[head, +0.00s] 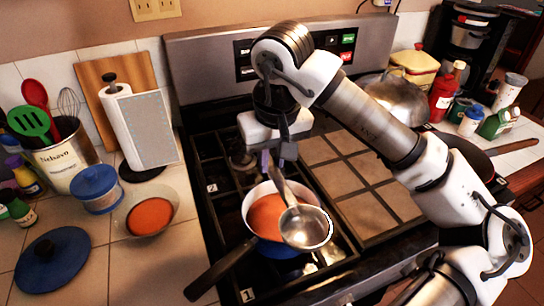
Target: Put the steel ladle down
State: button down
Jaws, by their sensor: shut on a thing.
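The steel ladle (304,226) hangs over the pot, its round bowl toward the front right and its handle rising up to my gripper. My gripper (274,160) is shut on the ladle's handle, above the back of the pot. The pot (249,212) stands on the stove's front burner area, with orange-red food inside and a dark handle pointing to the front left. The ladle's bowl covers part of the pot's right rim; I cannot tell whether they touch.
Left of the stove, a bowl of orange food (121,222), a blue-lidded jar (97,189), a blue lid (50,262), a paper towel roll (140,130) and a utensil crock (62,160) fill the counter. The tiled griddle (362,180) has free room. Bottles (443,98) stand at right.

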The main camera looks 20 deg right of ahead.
aim_at(277, 174)
jog(key=shift+f, duration=0.3)
jog(key=shift+f+b, duration=0.65)
jog(key=shift+b, duration=0.3)
jog(key=c, duration=1.3)
grip_release()
jog(key=shift+r+p, duration=0.9)
jog(key=shift+p, duration=0.25)
jog(key=r, duration=0.3)
jog(key=s+r+b, duration=0.1)
jog(key=r, duration=0.3)
jog(key=s+r+b, duration=0.1)
jog(key=r, duration=0.3)
jog(key=shift+r, duration=0.2)
jog(key=shift+s+f, duration=0.1)
